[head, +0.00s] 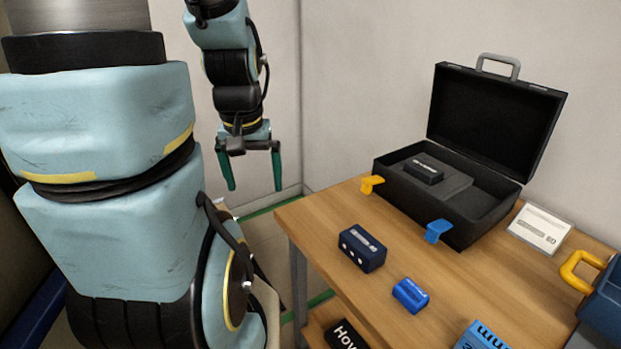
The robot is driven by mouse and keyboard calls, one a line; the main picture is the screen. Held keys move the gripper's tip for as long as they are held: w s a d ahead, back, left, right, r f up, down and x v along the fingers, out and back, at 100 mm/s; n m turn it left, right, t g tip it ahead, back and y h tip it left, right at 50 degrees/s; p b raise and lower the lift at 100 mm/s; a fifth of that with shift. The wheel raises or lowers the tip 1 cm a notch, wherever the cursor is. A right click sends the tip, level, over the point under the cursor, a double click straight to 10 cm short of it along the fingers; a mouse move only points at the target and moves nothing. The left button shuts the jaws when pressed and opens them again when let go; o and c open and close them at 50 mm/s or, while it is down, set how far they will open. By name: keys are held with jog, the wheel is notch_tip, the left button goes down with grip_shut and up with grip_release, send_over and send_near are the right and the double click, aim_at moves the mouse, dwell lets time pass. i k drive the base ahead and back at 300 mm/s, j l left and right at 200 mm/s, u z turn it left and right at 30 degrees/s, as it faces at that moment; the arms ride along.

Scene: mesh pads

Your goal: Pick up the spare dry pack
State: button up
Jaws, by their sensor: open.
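My gripper (255,187) hangs with its two green fingers apart and empty, left of the wooden table (300,222) and clear of it. A black pack (424,169) lies inside the open black case (442,222) at the back of the table. A dark navy box (362,248) with a pale label stands near the table's left front edge. A smaller bright blue pack (410,295) lies to its right. The labels are too small to read, so I cannot tell which of these is the spare dry pack.
The case has a blue latch (438,231), a yellow latch (372,184) and a raised lid (495,118). A white labelled box (540,229) is right of it. A blue bin (602,300) with a yellow handle, a blue lettered item (481,337) and a black lettered item (346,335) sit lower.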

aim_at(411, 297)
jog(key=k+u, duration=0.35)
jog(key=k, duration=0.2)
jog(key=k+j+u, duration=0.15)
jog(key=k+u, duration=0.2)
jog(key=k, duration=0.25)
jog(key=k+j+u, duration=0.25)
jog(key=k+u, duration=0.15)
jog(key=k, duration=0.15)
